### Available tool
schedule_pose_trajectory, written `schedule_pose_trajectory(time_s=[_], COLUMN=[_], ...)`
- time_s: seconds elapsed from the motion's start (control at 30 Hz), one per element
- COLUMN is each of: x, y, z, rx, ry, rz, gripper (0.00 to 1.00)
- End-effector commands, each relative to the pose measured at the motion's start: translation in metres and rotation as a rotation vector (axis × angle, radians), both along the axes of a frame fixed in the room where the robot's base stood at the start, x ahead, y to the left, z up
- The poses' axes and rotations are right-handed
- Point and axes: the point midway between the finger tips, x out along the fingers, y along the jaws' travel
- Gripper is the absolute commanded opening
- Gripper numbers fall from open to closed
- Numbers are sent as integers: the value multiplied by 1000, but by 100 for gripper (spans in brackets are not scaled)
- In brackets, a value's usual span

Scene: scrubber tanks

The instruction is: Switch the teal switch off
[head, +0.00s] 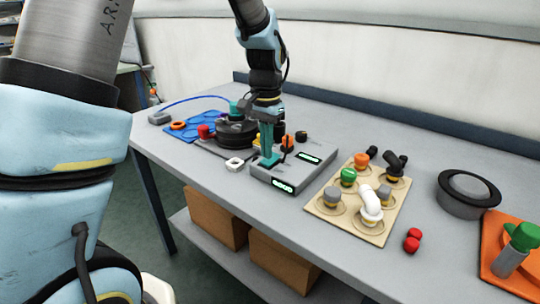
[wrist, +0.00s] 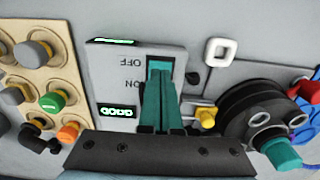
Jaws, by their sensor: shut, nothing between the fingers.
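The teal switch (head: 269,162) sits on top of a grey box (head: 300,170) with lit green displays. In the wrist view the switch (wrist: 160,64) shows beside upside-down OFF lettering, with ON lettering nearer my gripper. My gripper (head: 266,150) points down at the switch with its teal fingers together and empty. In the wrist view the fingertips (wrist: 160,82) overlap the switch's near part and hide it. I cannot tell whether they touch it, or which way the switch is set.
A beige board of knobs and fittings (head: 320,208) lies right of the box. A black round part (head: 236,133) and a white square ring (head: 234,164) are left of it. A grey round part (head: 463,208) and red pieces (head: 412,240) lie further right.

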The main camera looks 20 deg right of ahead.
Motion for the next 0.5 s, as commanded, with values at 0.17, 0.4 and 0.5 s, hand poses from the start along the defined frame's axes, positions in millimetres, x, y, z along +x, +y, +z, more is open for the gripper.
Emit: schedule_pose_trajectory(time_s=[0.17, 0.4, 0.5], x=[0, 0, 0], y=[0, 0, 0], z=[18, 37, 44], rx=[-1, -1, -1], ry=[0, 0, 0], rz=[0, 0, 0], gripper=[0, 0, 0])
